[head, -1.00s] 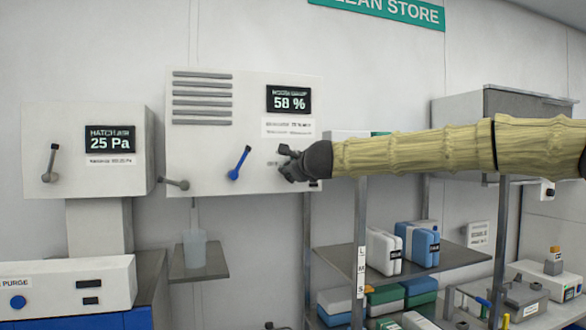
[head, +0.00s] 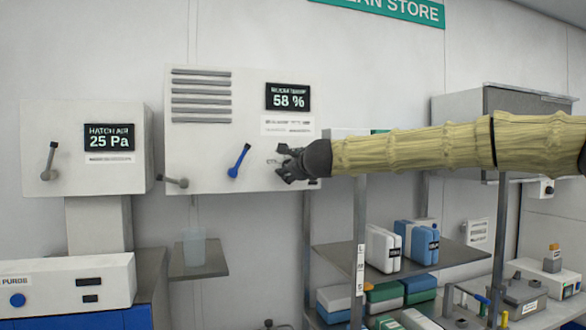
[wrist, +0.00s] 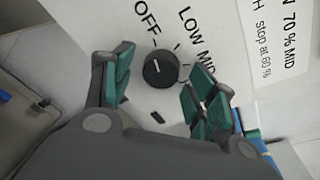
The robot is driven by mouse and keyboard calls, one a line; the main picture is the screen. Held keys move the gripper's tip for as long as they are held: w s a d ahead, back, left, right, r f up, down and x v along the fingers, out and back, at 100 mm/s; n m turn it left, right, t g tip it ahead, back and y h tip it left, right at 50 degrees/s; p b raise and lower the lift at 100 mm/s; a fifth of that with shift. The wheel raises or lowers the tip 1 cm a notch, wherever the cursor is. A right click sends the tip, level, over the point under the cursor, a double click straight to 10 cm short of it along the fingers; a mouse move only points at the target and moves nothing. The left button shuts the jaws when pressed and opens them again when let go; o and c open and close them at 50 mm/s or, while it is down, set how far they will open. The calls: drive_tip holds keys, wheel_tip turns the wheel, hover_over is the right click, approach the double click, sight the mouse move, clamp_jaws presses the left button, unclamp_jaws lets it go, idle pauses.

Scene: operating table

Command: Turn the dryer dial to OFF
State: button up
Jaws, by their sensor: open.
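The dryer dial (wrist: 160,70) is a round dark knob with a pale pointer line on the white dryer panel (head: 215,150). In the wrist view, OFF, LOW and MID are printed around it, with OFF up and to its left. The pointer line's exact mark is hard to tell. My gripper (wrist: 152,88) is open, with one finger on each side of the dial. I cannot tell whether either finger touches it. In the head view my gripper (head: 286,164) is at the panel's lower right and hides the dial.
A blue lever (head: 239,161) sits left of my gripper on the same panel, and a grey lever (head: 174,181) is further left. The dryer display (head: 288,97) reads 58 %. A shelf (head: 455,254) with white and blue containers stands below my arm.

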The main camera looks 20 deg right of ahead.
drive_tip(key=s+r, duration=0.1)
drive_tip(key=s, duration=1.1)
drive_tip(key=shift+r, duration=0.3)
drive_tip(key=shift+d, duration=0.15)
